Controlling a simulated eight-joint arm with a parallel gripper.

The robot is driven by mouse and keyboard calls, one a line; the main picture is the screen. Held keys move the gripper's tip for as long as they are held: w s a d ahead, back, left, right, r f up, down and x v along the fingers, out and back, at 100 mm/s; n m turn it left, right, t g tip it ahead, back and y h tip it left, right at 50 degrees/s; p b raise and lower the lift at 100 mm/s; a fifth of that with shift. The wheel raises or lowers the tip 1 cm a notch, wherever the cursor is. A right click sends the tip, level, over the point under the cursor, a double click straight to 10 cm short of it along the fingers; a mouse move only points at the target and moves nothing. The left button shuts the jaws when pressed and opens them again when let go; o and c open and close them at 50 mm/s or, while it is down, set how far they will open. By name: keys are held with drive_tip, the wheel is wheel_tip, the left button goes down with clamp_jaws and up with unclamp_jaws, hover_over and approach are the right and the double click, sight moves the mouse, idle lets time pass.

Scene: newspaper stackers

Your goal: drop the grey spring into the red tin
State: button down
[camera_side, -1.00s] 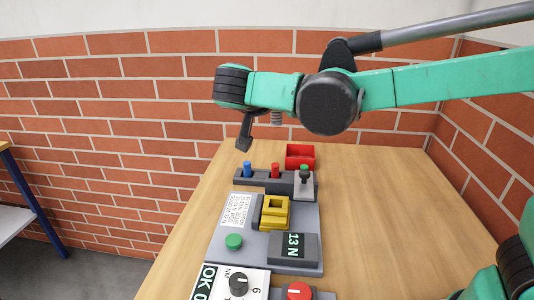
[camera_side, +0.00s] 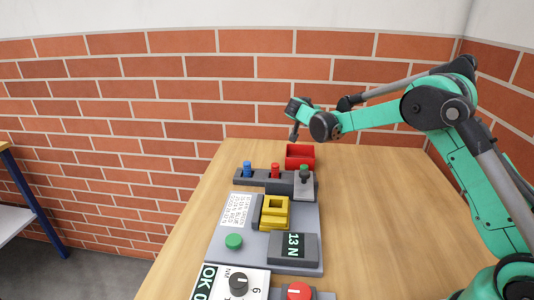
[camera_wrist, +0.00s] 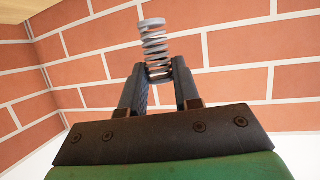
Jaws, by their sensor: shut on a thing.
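My gripper (camera_wrist: 160,80) is shut on the grey spring (camera_wrist: 154,40), a metal coil that sticks up between the two dark fingers in the wrist view. In the side view my gripper (camera_side: 295,132) is at the back of the table, above the red tin (camera_side: 300,163) and slightly left of its middle. The tin is an open red box near the table's far edge. The spring cannot be made out in the side view. What lies inside the tin is hard to tell.
The table's right side (camera_side: 385,220) is clear.

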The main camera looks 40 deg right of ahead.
drive_tip(key=shift+f, duration=1.9)
drive_tip(key=c, duration=0.5)
unclamp_jaws()
drive_tip(key=shift+c, duration=0.2)
drive_tip(key=shift+a, duration=0.1)
drive_tip(key=v, duration=0.5)
drive_tip(key=shift+s+a+r, duration=0.15)
drive_tip(key=shift+a, duration=0.1)
